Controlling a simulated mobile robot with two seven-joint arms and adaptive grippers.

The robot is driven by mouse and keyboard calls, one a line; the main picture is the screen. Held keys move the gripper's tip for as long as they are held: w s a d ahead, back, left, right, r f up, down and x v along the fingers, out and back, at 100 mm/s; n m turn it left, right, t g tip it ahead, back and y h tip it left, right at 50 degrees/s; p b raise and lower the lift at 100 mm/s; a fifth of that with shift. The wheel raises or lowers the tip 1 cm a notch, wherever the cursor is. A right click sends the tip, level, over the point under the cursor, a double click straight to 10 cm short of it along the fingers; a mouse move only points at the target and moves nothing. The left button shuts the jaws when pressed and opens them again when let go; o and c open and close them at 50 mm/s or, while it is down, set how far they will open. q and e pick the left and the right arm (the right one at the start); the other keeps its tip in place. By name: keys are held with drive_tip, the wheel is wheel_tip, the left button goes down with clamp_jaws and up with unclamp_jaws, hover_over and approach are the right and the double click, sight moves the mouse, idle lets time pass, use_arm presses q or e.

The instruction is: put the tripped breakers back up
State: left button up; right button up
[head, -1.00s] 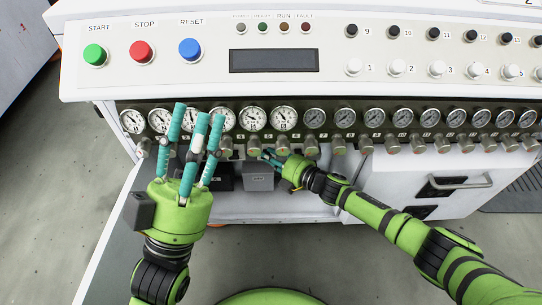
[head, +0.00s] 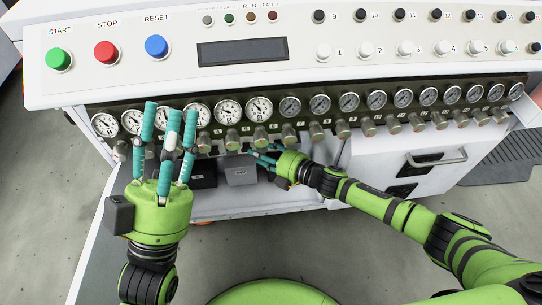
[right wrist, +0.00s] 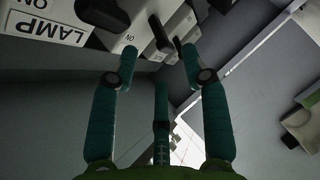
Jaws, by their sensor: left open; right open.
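In the right wrist view, white breaker bodies (right wrist: 181,22) with dark levers stand at the top. One lever (right wrist: 160,36) sits between my fingertips in the picture, and a larger black lever (right wrist: 104,14) is at upper left. Whether each lever is up or down is hard to tell. My right gripper (right wrist: 160,52) is open, its fingers pointing at the breakers; contact cannot be told. In the head view, the right gripper (head: 256,155) reaches under the gauge row, and the breakers are hidden there. My left gripper (head: 163,118) is open and empty, fingers up, in front of the left gauges.
A "LAMP ON" label (right wrist: 47,24) is beside the breakers. The console (head: 130,75) overhangs with buttons and a gauge row (head: 229,110). A grey box (head: 241,172) and a dark box (head: 203,175) sit below. A white cabinet with a handle (head: 437,160) stands right.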

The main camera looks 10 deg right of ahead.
drive_tip(key=shift+v, duration=1.9)
